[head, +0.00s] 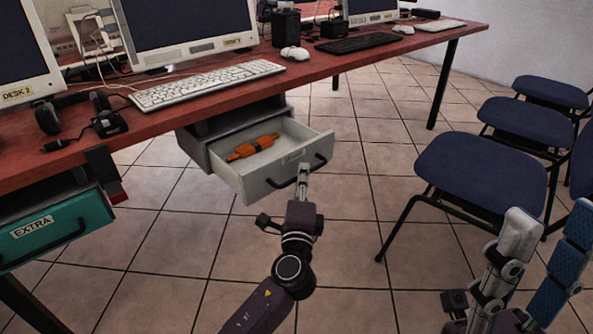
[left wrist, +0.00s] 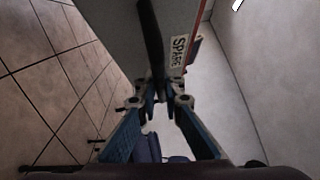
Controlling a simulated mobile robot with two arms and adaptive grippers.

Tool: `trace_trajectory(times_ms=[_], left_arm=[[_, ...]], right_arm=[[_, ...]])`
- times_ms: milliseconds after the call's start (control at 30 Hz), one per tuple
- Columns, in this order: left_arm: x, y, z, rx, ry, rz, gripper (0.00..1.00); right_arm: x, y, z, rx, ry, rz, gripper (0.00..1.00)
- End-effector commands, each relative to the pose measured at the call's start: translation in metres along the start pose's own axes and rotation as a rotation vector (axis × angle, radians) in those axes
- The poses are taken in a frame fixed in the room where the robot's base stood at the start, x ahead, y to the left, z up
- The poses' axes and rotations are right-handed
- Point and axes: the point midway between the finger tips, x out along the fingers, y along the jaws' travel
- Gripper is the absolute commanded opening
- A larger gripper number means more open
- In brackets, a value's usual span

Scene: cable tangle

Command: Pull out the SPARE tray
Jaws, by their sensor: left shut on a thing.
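The SPARE tray (head: 270,180) is a pale grey drawer under the red desk and stands pulled well out. An orange object (head: 252,147) lies inside it. Its front has a black bar handle (head: 318,164). In the left wrist view the SPARE label (left wrist: 179,52) shows on the tray front, beside the handle (left wrist: 152,45). My left gripper (head: 304,174) is shut on the handle; its fingertips (left wrist: 160,98) meet around the bar in the left wrist view. My right gripper (head: 548,222) is open and empty at the lower right.
A teal EXTRA tray (head: 55,228) hangs under the desk at the left. Blue chairs (head: 480,170) stand at the right. The desk (head: 205,95) carries monitors, keyboards and headphones (head: 75,112). Tiled floor (head: 365,225) is clear between tray and chairs.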

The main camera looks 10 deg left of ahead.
Motion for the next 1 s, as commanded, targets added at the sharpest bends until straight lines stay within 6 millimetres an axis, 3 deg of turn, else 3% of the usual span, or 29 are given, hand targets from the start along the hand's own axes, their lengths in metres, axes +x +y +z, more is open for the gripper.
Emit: trace_trajectory(times_ms=[300,333,500,800,1000], left_arm=[[-0.001,0.001,0.000,0.000,-0.001,0.002,0.00],[-0.001,0.001,0.000,0.000,-0.001,0.002,0.10],[-0.001,0.001,0.000,0.001,-0.001,0.002,0.25],[-0.003,0.001,0.000,0.000,0.000,0.001,0.25],[-0.028,0.002,-0.001,-0.001,0.000,0.003,0.25]], right_arm=[[0.001,0.000,-0.001,0.000,0.006,-0.002,0.40],[0.001,0.000,-0.001,0.000,0.006,-0.002,0.40],[0.001,0.000,0.000,0.000,0.005,-0.002,0.40],[-0.001,0.000,0.000,0.000,-0.005,0.003,0.40],[-0.001,0.000,0.000,0.000,-0.002,0.001,0.40]])
